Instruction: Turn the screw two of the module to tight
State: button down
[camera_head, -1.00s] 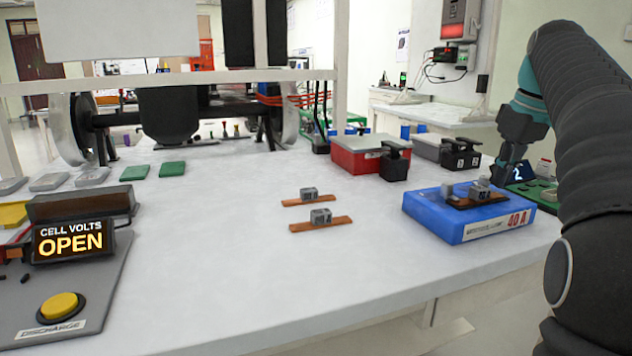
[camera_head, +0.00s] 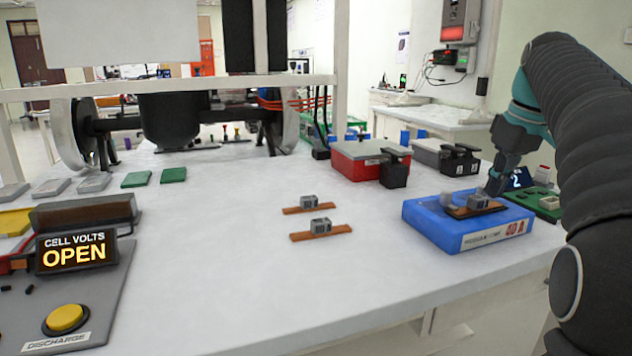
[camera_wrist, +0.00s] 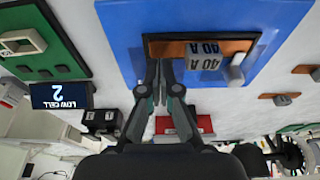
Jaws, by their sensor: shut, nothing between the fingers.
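The blue module (camera_head: 425,222) sits on the right of the table, with a 40 A label on its side. It also fills the top of the wrist view (camera_wrist: 120,35). On it lies a copper strip (camera_wrist: 240,45) with a grey 40 A block (camera_wrist: 203,57) in the middle. One grey screw head (camera_wrist: 236,68) stands at one end of the strip; it also shows in the head view (camera_head: 446,200). My gripper (camera_wrist: 160,65) is shut and empty, its fingertips over the strip's other end. In the head view it (camera_head: 495,190) is just beyond the block. Any screw there is hidden.
Two loose copper strips with grey blocks (camera_head: 310,202) (camera_head: 320,225) lie mid-table. A red box (camera_head: 355,167) with black terminals stands behind. A small display reading 2 LOW CELL (camera_wrist: 62,95) and a green board (camera_head: 548,205) are beside the module. The table's front middle is clear.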

jog(key=shift+a+p, duration=0.45)
jog(key=shift+p, duration=0.05)
dwell(0.5)
jog(key=shift+s, duration=0.4)
jog(key=shift+w+a+v, duration=0.1)
jog(key=shift+w+v, duration=0.1)
jog(key=shift+v, duration=0.6)
jog(key=shift+w+a+v, duration=0.1)
jog(key=shift+w+v, duration=0.05)
jog(key=shift+v, duration=0.65)
jog(key=shift+w+v, duration=0.2)
jog(key=shift+v, duration=0.65)
jog(key=shift+r, duration=0.6)
jog(key=shift+s, duration=0.1)
